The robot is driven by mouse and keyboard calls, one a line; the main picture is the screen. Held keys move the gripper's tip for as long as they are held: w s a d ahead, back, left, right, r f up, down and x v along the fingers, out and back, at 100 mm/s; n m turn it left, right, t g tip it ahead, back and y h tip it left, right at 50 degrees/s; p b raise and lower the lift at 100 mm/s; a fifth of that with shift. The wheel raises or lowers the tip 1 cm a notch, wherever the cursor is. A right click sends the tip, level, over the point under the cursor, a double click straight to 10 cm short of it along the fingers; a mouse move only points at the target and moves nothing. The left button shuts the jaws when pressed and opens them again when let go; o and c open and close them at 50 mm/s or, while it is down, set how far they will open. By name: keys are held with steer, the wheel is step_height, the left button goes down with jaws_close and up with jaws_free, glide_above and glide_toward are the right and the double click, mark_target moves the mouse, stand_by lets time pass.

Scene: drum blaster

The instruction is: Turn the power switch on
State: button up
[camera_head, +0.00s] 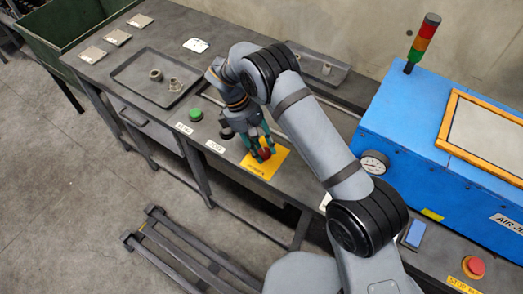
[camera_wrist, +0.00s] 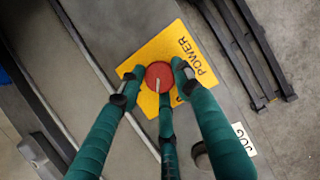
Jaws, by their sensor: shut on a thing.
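The power switch is a round red knob (camera_wrist: 159,74) with a pale pointer mark, on a yellow plate (camera_wrist: 158,47) lettered POWER. In the head view the knob (camera_head: 264,154) shows small between the fingers, on the yellow plate (camera_head: 259,169) at the bench's front edge. My gripper (camera_wrist: 157,84) has three green fingers closed around the knob, with tips at its left, right and lower sides. My gripper also shows from above in the head view (camera_head: 262,150). The lower finger covers part of the plate. I cannot tell which setting the pointer marks.
A green button (camera_head: 196,114) and white labels (camera_head: 215,146) lie left of the plate. A tray (camera_head: 155,78) with small parts lies further left. A blue machine (camera_head: 400,120) with a gauge (camera_head: 374,163) stands right. A red stop button (camera_head: 473,266) is at lower right.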

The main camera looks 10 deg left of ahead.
steer(key=m, duration=0.2)
steer(key=m+g+b, duration=0.1)
steer(key=m, duration=0.1)
steer(key=m+g, duration=0.1)
steer(key=shift+w+d+f+m+y+b, duration=0.15)
steer(key=shift+w+d+m+y+b, duration=0.1)
steer(key=shift+m+y+b, duration=0.15)
steer(key=shift+s+d+m+g+y+b, duration=0.1)
steer(key=shift+m+g+y+b, duration=0.25)
steer(key=shift+m, duration=0.75)
steer(key=shift+d+m+g+y+b, duration=0.15)
steer(key=shift+m+y+b, duration=0.25)
steer(key=shift+m, duration=0.7)
steer(key=shift+a, duration=0.15)
steer(key=o, duration=1.2)
steer(key=shift+c, duration=0.2)
steer(key=shift+a+r, duration=0.1)
steer(key=shift+r, duration=0.1)
steer(key=v, duration=0.7)
steer(key=shift+r, duration=0.2)
